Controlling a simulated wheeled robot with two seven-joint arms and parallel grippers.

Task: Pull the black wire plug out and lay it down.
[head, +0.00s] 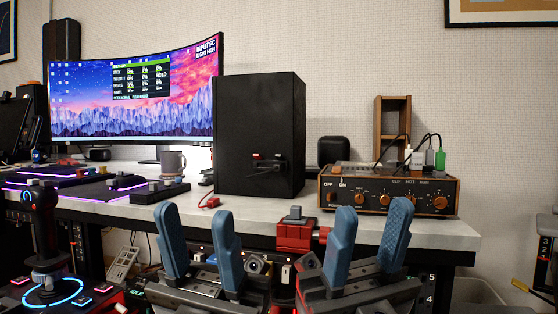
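A black speaker box (230,135) stands on the desk, with a small red plug (257,156) and a black plug or lead (270,166) at its face; they are too small to tell apart clearly. An amplifier (340,190) stands to its right. Several plugs with black wires stand on its top, among them a white plug (417,160) and a green plug (440,160). My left gripper (197,218) and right gripper (372,213) are in front of the desk edge, both open and empty, with blue fingers pointing up. Neither touches a plug.
A red plug (212,203) lies on the desk (240,213) left of the speaker's foot. A red vise-like block (294,235) is at the desk's front edge between my grippers. A mug (173,163), monitor (130,95) and joystick (44,230) are on the left.

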